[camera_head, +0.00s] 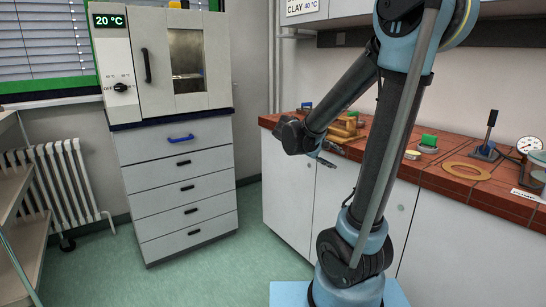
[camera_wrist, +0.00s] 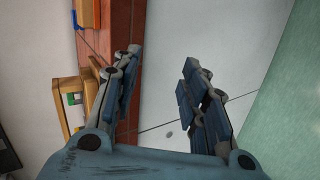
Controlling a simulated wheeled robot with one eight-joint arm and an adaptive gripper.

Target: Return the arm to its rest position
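My arm is bent, with its upper links rising from the blue base at the lower right and its forearm reaching down to the left in the head view. My gripper (camera_head: 326,162) hangs at the front edge of the red tiled bench (camera_head: 460,183), partly hidden by my arm. In the wrist view my gripper (camera_wrist: 159,72) is open, its two fingers apart with nothing between them. White cabinet front and part of the bench top show behind the fingers.
An oven (camera_head: 135,60) sits on drawers (camera_head: 182,190). A shelf (camera_head: 12,190) stands left. Green floor between is clear.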

